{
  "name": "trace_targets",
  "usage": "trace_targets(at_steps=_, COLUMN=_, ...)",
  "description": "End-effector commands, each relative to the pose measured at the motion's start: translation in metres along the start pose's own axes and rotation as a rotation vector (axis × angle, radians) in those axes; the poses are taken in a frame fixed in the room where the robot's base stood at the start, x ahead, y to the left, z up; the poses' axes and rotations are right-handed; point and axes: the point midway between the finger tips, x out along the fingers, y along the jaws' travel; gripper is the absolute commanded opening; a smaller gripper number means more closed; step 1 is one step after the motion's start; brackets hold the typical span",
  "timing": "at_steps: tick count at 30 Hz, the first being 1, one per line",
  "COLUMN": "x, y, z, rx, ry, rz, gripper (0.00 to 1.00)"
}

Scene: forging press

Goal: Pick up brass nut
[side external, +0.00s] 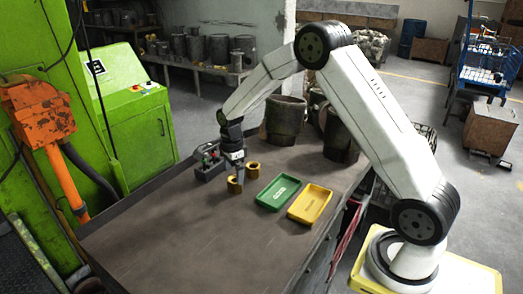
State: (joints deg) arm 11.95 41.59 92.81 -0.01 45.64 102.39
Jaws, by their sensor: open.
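Two small brass nuts are on the dark table in the side external view. One brass nut (235,186) is directly under my gripper (236,176), at the fingertips. The other brass nut (253,168) lies a little to the right and farther back, clear of the fingers. My gripper points straight down and is open. At this size I cannot tell whether the fingers are around the near nut or just above it.
A green tray (278,193) and a yellow tray (310,205) lie right of the nuts. Large dark metal cylinders (284,120) stand behind. The front left of the table (165,235) is clear.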

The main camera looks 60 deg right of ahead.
Motion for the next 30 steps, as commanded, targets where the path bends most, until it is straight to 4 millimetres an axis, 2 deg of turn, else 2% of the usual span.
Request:
trace_targets(at_steps=6, x=0.026, y=0.002, z=-0.001, rx=0.000, ry=0.000, rz=0.002, gripper=1.00)
trace_targets(at_steps=12, x=0.042, y=0.001, z=-0.001, rx=-0.001, ry=-0.001, rz=-0.001, gripper=1.00)
trace_targets(at_steps=28, x=0.044, y=0.001, z=-0.001, rx=-0.001, ry=-0.001, rz=-0.002, gripper=1.00)
trace_targets(at_steps=29, x=0.044, y=0.001, z=-0.001, rx=-0.001, ry=-0.001, rz=-0.002, gripper=0.97)
trace_targets(at_steps=30, x=0.044, y=0.001, z=-0.001, rx=-0.001, ry=-0.001, rz=-0.002, gripper=0.84)
